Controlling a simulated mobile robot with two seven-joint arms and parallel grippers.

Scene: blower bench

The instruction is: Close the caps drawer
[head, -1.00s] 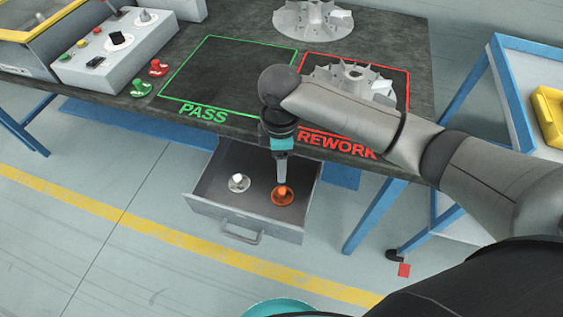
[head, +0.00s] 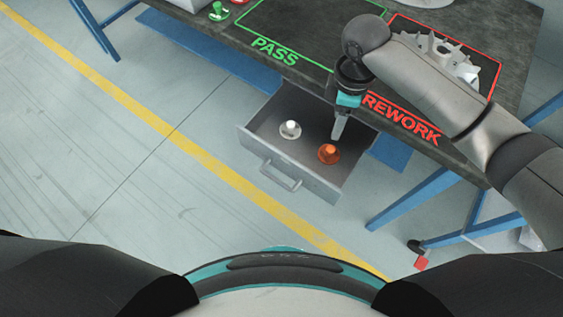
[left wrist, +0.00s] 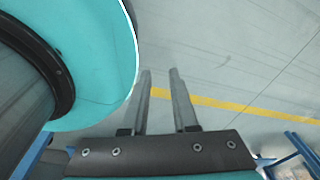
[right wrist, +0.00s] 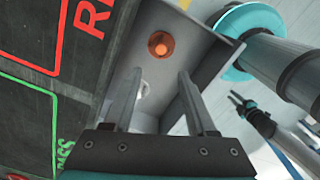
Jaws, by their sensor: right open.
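The caps drawer (head: 262,150) is pulled out below the bench's front edge, its handle (head: 281,176) on the front panel. Inside lie a white cap (head: 290,129) and an orange cap (head: 328,153). The orange cap also shows in the right wrist view (right wrist: 161,44); the white one there is partly hidden by a finger. My right gripper (head: 337,137) points down over the drawer near the orange cap. Its fingers (right wrist: 160,85) are apart with nothing between them. My left gripper (left wrist: 160,75) shows only in the left wrist view, open and empty above the floor.
The bench (head: 232,57) carries the green PASS outline (head: 275,50), the red REWORK outline (head: 401,118) and a grey finned impeller (head: 440,58). A green knob-like part (head: 218,11) stands at its edge. Blue legs (head: 420,195) stand right of the drawer. The floor before the drawer is clear.

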